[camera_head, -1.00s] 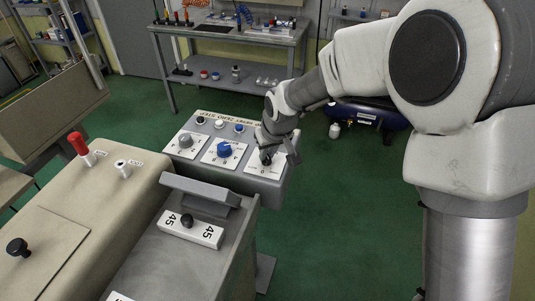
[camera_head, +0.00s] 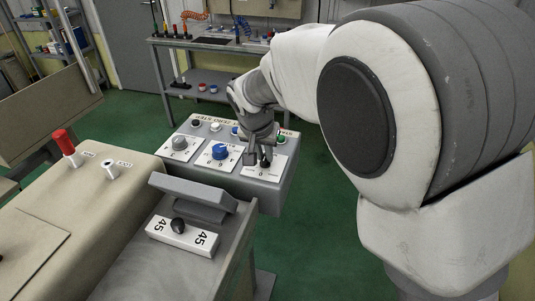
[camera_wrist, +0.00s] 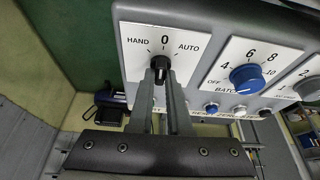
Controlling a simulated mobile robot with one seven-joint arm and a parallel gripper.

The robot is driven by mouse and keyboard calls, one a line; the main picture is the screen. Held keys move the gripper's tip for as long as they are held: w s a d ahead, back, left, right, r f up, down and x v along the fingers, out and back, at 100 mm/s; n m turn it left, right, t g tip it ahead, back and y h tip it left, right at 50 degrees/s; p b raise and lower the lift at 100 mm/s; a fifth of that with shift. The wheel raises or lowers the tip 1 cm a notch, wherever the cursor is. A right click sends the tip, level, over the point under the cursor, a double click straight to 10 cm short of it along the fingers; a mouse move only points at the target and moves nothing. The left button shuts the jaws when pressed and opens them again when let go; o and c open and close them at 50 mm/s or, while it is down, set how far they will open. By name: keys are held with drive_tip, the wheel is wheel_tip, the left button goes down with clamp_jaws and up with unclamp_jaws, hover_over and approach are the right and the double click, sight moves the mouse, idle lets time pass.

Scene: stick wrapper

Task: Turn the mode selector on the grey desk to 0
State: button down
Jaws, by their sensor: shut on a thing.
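The mode selector is a black knob (camera_wrist: 160,70) on a white plate (camera_wrist: 190,48) marked HAND, 0 and AUTO, on the sloped top of the grey desk (camera_head: 282,185). In the wrist view a pale mark on the knob points up, about toward the 0. My gripper (camera_wrist: 161,82) has one finger on each side of the knob and is shut on it. In the head view my gripper (camera_head: 257,155) comes down over the plate at the desk's right end. It partly hides the plate's upper part there.
A blue batch knob (camera_head: 220,152) and a grey knob (camera_head: 180,143) sit left of the selector in the head view. Small buttons line the desk's back edge. A beige cabinet with a red lever (camera_head: 63,142) stands at the left. Green floor is open on the right.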

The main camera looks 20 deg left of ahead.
drive_tip(key=shift+m, duration=0.3)
drive_tip(key=c, duration=0.9)
unclamp_jaws()
drive_tip(key=shift+o, duration=0.2)
drive_tip(key=shift+r, duration=0.1)
drive_tip(key=a+p+v, duration=0.1)
drive_tip(key=v, duration=1.6)
drive_tip(key=shift+s+d, duration=0.15)
drive_tip(key=shift+d, duration=0.25)
drive_tip(key=shift+r, duration=0.1)
